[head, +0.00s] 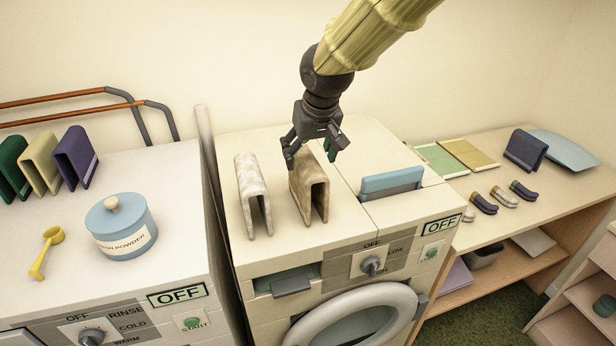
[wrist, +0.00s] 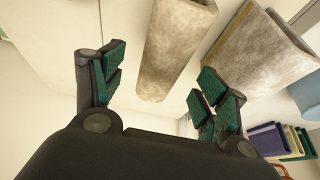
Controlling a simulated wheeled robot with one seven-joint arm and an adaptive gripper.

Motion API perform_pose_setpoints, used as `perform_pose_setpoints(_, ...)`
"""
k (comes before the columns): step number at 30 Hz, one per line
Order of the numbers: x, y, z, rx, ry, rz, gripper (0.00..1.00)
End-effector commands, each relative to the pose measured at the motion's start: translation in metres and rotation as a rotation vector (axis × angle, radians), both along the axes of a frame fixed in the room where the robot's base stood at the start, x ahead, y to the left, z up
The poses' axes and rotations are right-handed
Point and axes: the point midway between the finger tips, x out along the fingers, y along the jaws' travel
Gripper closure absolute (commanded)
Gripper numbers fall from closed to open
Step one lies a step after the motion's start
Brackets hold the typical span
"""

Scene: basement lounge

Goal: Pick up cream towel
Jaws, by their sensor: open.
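Two folded, mottled towels stand like arches on the middle machine: a pale whitish-cream one (head: 253,196) and a tan-beige one (head: 312,192) to its right. A plain pale-yellow cream towel (head: 41,163) stands on the left machine; the pictures do not settle which is the cream towel. My gripper (head: 311,158) is open and empty, just above and behind the tan-beige towel. In the wrist view, my fingers (wrist: 160,88) are spread, and one mottled towel (wrist: 176,45) lies ahead between them. The other mottled towel (wrist: 258,58) is to the right.
Green (head: 12,168) and purple (head: 76,157) towels flank the pale-yellow one. A blue item (head: 392,183) sits in the middle machine's top right. The right shelf (head: 497,225) holds several folded items.

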Motion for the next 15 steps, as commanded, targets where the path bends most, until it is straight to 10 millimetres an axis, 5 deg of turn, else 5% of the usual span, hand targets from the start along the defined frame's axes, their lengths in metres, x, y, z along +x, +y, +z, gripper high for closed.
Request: perform_pose_setpoints(15,0.01,0.004,-0.034,-0.001,0.004,-0.002,0.27)
